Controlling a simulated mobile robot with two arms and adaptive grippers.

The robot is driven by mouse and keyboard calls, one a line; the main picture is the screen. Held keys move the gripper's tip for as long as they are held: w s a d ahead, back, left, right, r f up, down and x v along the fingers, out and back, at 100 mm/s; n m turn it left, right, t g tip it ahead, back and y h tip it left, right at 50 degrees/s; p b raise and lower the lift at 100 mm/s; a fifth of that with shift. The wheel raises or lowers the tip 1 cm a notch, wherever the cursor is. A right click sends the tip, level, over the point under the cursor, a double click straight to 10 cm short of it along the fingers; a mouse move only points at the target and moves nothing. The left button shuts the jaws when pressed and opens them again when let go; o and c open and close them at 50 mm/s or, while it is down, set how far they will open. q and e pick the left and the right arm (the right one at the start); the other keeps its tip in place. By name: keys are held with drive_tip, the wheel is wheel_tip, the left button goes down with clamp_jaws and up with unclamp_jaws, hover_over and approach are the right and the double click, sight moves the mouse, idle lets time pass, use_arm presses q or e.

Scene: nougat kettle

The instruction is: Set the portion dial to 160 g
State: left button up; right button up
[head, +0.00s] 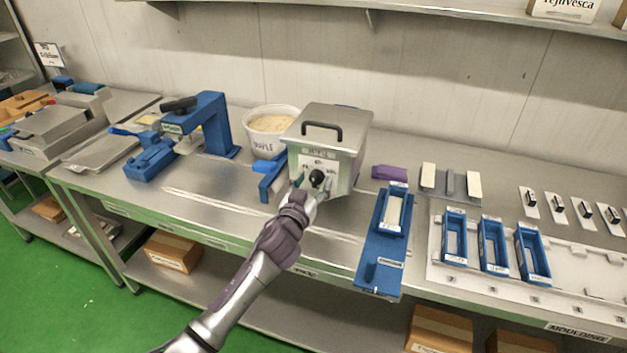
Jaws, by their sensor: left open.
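The portion dial is a black round knob (317,177) on the front face of a steel box-shaped machine (347,150) with a black lid handle. A white scale plate (313,162) with small marks lies behind the knob; the marks are too small to read. My left gripper (311,186) is open at the machine's front, its fingers on either side of the knob. I cannot tell whether they touch it. The gripper and wrist hide the lower part of the scale plate. My right gripper is not in view.
A white tub (270,132) stands left of the machine, and a blue press (210,125) farther left. Right of it are a blue board (374,255) with a mould, a purple block (389,172) and several blue moulds (493,245). Bare steel bench lies at front left.

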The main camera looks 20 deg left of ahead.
use_arm(q)
drive_tip(key=shift+w, duration=0.1)
drive_tip(key=shift+c, duration=0.2)
drive_tip(key=c, duration=1.1)
drive_tip(key=shift+m, duration=0.3)
drive_tip(key=m, duration=1.1)
drive_tip(key=shift+d, duration=0.1)
drive_tip(key=shift+f+m, duration=0.1)
drive_tip(key=shift+m, duration=0.2)
drive_tip(key=o, duration=1.1)
